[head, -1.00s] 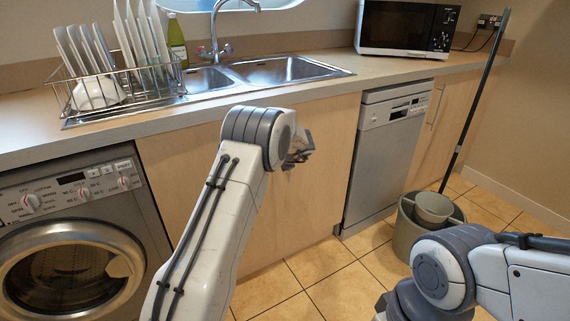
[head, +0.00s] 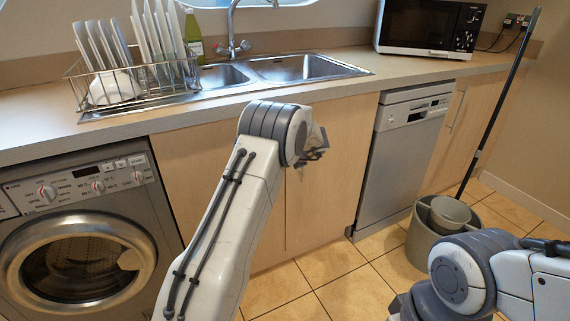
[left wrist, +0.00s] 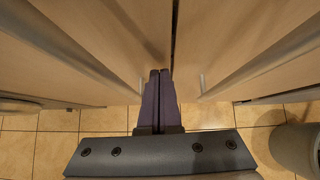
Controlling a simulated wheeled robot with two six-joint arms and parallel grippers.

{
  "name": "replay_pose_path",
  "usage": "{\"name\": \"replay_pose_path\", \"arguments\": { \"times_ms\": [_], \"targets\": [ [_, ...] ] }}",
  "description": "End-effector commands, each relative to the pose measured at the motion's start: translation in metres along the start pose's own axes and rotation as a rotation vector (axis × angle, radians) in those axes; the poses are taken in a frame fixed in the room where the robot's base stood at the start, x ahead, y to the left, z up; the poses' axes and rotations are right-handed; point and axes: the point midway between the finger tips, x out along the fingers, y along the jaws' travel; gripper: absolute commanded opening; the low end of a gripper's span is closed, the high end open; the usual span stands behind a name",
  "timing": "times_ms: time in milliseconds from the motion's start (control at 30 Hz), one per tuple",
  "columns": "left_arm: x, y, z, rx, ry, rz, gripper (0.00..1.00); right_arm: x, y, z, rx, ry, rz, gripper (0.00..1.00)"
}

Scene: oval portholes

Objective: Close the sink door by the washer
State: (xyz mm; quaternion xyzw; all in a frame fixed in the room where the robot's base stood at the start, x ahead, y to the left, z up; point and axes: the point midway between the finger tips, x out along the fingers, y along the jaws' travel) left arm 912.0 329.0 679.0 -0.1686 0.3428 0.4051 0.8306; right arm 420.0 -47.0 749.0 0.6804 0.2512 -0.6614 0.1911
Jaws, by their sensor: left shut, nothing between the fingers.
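The sink door by the washer (head: 190,160) is a pale wood panel under the sink, right of the washer. It looks flush or nearly flush with the other sink door (head: 335,190); a narrow dark seam shows between them. In the left wrist view, the two wood panels meet at a thin gap just above my fingertips. My left gripper (left wrist: 160,73) is shut and empty, its tips close to the seam; I cannot tell whether they touch. In the head view the left gripper (head: 316,150) is partly hidden behind my arm. My right gripper is out of view.
The washer (head: 80,250) stands at the left and a dishwasher (head: 400,160) at the right. A bucket (head: 425,245) with a mop handle stands on the tiled floor. The counter above holds a dish rack (head: 135,85), sink (head: 300,66) and microwave (head: 430,27).

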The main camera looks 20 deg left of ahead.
Motion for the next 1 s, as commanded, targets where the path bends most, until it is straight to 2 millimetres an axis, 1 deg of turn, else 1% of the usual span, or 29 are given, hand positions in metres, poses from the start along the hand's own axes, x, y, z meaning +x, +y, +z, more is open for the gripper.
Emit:
{"name": "replay_pose_path", "arguments": {
  "times_ms": [33, 100, 200, 300, 400, 500, 633, 833, 933, 967, 1000],
  "targets": [
    [-0.007, -0.006, -0.011, 0.006, 0.002, -0.006, 0.00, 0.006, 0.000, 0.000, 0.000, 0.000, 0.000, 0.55],
    [-0.019, -0.010, -0.023, 0.009, 0.006, -0.008, 0.00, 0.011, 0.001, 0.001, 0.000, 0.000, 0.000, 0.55],
    [-0.049, -0.010, -0.018, 0.008, 0.006, -0.009, 0.00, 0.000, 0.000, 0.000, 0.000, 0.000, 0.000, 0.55],
    [-0.072, -0.008, -0.019, 0.007, 0.007, -0.006, 0.00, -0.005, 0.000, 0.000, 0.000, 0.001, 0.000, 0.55],
    [-0.091, -0.007, -0.019, 0.007, 0.008, -0.005, 0.00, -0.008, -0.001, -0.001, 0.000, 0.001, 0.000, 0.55],
    [-0.105, -0.005, -0.019, 0.005, 0.009, -0.002, 0.00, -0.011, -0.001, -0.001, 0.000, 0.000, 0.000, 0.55],
    [-0.116, -0.004, -0.021, 0.005, 0.010, -0.001, 0.00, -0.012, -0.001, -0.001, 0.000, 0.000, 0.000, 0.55],
    [-0.121, -0.004, -0.020, 0.021, 0.005, -0.006, 0.00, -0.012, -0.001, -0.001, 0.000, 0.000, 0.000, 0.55],
    [-0.124, -0.005, -0.012, 0.139, -0.031, -0.042, 0.00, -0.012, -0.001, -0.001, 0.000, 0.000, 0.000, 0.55],
    [-0.126, -0.005, -0.008, 0.203, -0.051, -0.061, 0.00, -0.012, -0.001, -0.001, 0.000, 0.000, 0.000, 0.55],
    [-0.130, -0.007, -0.003, 0.313, -0.083, -0.092, 0.00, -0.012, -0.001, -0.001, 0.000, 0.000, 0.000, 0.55]
  ]
}}
